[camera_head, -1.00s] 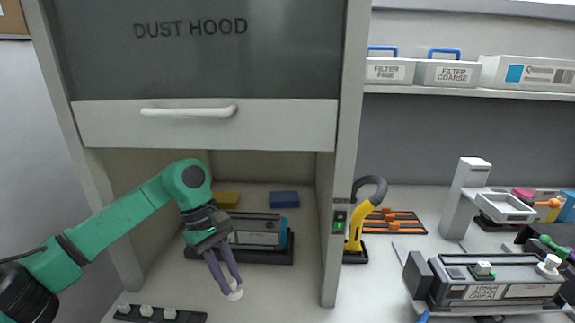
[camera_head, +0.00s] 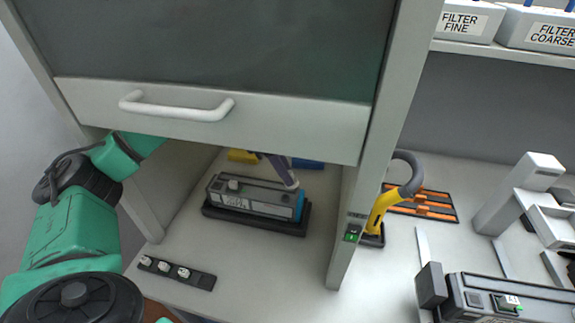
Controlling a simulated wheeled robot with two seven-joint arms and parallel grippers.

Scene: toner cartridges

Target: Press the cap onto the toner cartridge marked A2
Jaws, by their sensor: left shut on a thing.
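A grey toner cartridge (camera_head: 250,201) with a blue right end lies in a black tray (camera_head: 250,223) inside the dust hood. Its label is too small to read, so I cannot tell its marking. A small white part (camera_head: 233,185) stands on its top left. My left gripper (camera_head: 291,182) reaches in under the hood's front panel and points down at the cartridge's right end. It is shut on a small white cap (camera_head: 293,186), largely hidden by the fingers. I cannot tell whether the cap touches the cartridge. My right gripper is not in view.
The hood's front panel (camera_head: 280,124) with a white handle (camera_head: 176,107) hides part of my left arm. A black strip (camera_head: 203,281) holds several white caps at the front. The hood's right post (camera_head: 375,150) stands beside a yellow tool (camera_head: 382,208). Another cartridge (camera_head: 520,303) lies at right.

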